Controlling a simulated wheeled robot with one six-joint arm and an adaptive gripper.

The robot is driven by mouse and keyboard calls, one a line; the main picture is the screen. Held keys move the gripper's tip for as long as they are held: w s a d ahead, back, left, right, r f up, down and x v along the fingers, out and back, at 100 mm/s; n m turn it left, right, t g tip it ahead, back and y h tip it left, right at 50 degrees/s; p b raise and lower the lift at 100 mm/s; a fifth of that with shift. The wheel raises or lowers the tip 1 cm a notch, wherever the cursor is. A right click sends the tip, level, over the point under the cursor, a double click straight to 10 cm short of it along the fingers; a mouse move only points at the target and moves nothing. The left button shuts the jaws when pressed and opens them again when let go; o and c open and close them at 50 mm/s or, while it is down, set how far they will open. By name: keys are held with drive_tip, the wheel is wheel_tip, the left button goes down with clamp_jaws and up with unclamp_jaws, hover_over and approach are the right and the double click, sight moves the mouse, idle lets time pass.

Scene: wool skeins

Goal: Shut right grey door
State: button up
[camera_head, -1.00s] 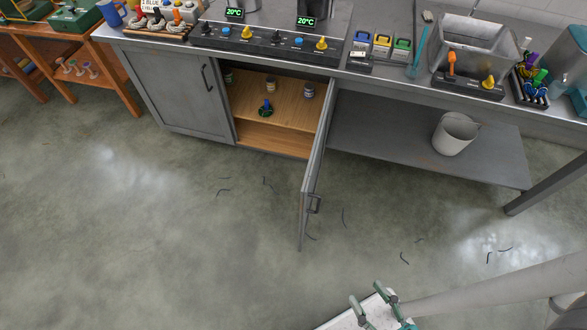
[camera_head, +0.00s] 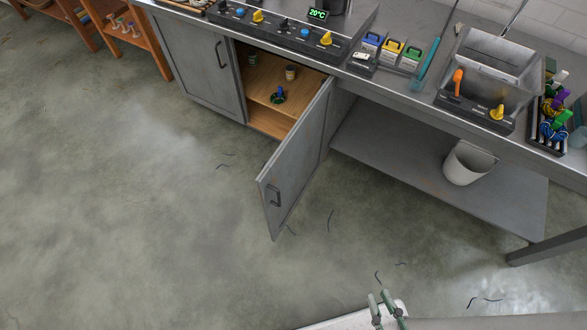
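The right grey door (camera_head: 296,160) of the cabinet stands open, swung out from its hinge side at the right of the opening. Its outer face shows, with a dark handle (camera_head: 274,196) near the free edge. The left grey door (camera_head: 198,65) is shut. My gripper (camera_head: 379,295) is at the bottom edge of the head view, its two green fingers slightly apart, with nothing seen between them. It is to the right of and nearer than the door, well apart from the handle. Its base is cut off by the frame.
A white bin (camera_head: 468,163) stands on the low grey shelf (camera_head: 400,150) at right. Dark strands lie on the floor, otherwise open in front.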

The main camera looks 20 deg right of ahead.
drive_tip(key=w+f+n+t, duration=0.1)
drive_tip(key=w+n, duration=0.1)
drive_tip(key=n, duration=0.1)
drive_tip(key=w+a+f+n+t, duration=0.1)
drive_tip(key=w+f+n, duration=0.1)
drive_tip(key=w+n, duration=0.1)
drive_tip(key=w+f+n+t+y, duration=0.1)
drive_tip(key=w+f+n, duration=0.1)
drive_tip(key=n, duration=0.3)
drive_tip(key=shift+w+a+f+t, duration=0.2)
drive_tip(key=shift+w+f+t, duration=0.1)
drive_tip(key=shift+w, duration=0.35)
clamp_jaws()
drive_tip(key=n+g+y, duration=0.6)
drive_tip(key=n+y, duration=0.6)
drive_tip(key=n, duration=2.2)
approach(271, 180)
drive_tip(key=x, duration=0.7)
drive_tip(key=shift+w, duration=0.15)
